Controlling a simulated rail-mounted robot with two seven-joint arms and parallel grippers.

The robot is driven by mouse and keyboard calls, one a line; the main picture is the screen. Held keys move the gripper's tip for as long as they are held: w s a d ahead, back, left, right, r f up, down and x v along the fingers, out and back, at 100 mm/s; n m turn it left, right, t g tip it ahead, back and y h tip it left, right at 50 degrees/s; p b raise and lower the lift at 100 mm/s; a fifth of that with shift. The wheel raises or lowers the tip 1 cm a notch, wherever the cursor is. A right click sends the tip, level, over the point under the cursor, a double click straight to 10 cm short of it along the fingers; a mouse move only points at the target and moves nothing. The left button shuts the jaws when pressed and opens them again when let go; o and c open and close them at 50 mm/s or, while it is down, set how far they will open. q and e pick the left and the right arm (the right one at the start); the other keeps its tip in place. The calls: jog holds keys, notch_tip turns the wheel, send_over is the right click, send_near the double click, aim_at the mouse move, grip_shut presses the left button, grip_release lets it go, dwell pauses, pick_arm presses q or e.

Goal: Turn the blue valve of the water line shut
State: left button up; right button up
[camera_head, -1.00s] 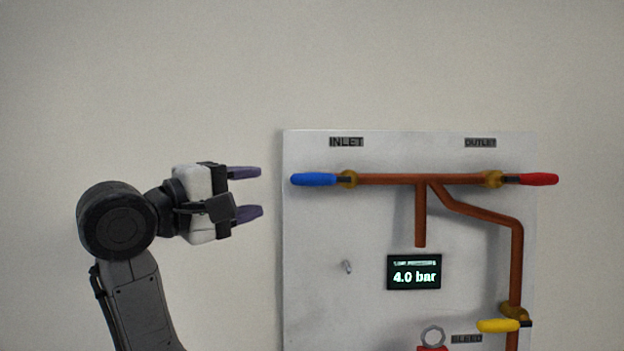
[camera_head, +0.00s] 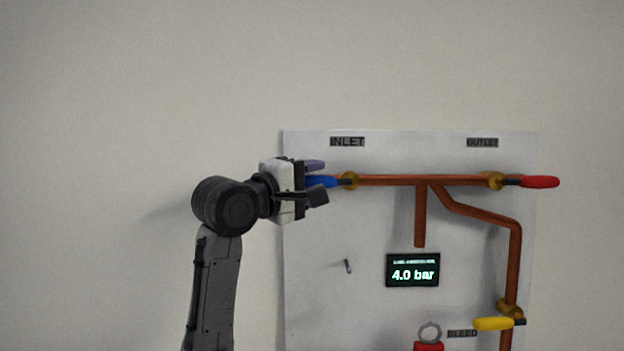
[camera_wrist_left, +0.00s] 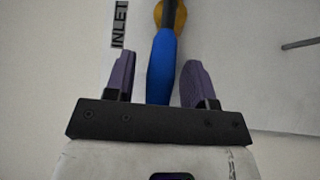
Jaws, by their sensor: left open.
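The blue valve handle (camera_head: 322,182) is at the inlet end of the copper pipe, at the upper left of the white board. It lies level, in line with the pipe, and its outer end is hidden behind my gripper. My left gripper (camera_head: 316,181) is open around the handle. In the left wrist view the blue handle (camera_wrist_left: 162,68) stands between the two purple fingers (camera_wrist_left: 157,76), with gaps on both sides. The brass valve body (camera_wrist_left: 172,14) is beyond the fingertips. My right gripper is not in view.
A red handle (camera_head: 540,182) is at the outlet end and a yellow handle (camera_head: 493,324) at the lower right. A display (camera_head: 413,270) reads 4.0 bar. A small peg (camera_head: 348,266) sticks out below the inlet. A red object with a ring (camera_head: 429,345) is at the bottom.

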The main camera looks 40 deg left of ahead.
pick_arm(q)
grip_shut()
dwell(0.5)
